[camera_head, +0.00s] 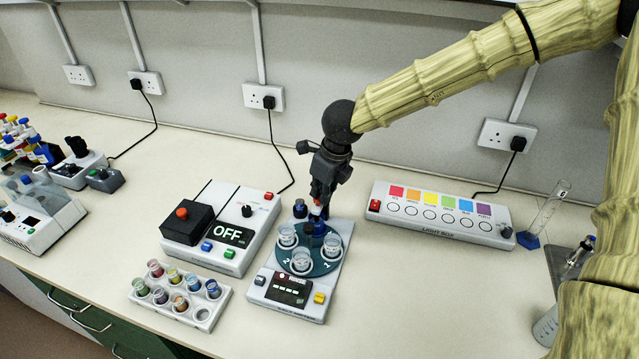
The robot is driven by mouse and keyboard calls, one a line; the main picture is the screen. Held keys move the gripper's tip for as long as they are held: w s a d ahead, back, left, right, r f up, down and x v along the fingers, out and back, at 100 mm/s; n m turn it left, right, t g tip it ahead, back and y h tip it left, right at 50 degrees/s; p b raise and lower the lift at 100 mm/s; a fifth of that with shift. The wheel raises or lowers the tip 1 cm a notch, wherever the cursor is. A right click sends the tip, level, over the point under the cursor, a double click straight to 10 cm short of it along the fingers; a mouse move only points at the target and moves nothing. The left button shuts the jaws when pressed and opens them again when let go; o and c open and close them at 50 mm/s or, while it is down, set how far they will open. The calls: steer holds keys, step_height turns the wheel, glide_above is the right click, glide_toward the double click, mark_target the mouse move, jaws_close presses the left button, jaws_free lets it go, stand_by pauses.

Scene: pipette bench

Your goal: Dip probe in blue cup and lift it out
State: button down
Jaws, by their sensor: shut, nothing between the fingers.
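My gripper (318,203) is shut and empty. It points down over the back of a round teal turntable (325,266) on a white machine (294,305). Clear cups (301,261) stand on the turntable around a dark blue centre post (318,228). A dark-topped piece (300,208) stands just left of the fingertips; I cannot tell whether they touch it. A small white rack (201,313) at the front left holds several small cups with coloured contents. I cannot make out a separate probe.
A box reading OFF (229,236) stands left of the turntable machine. A light box (440,213) with coloured squares lies to the right. A glass cylinder (547,210) stands at the far right. Other devices (40,206) fill the far left. The bench front right of the machine is clear.

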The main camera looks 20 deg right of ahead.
steer(key=shift+s+d+r+p, duration=0.35)
steer(key=shift+d+p, duration=0.1)
steer(key=shift+p, duration=0.2)
steer(key=shift+s+d+r+p, duration=0.15)
steer(key=shift+s+d+p, duration=0.35)
steer(key=shift+s, duration=0.3)
steer(key=v, duration=1.2)
steer(key=shift+s, duration=0.1)
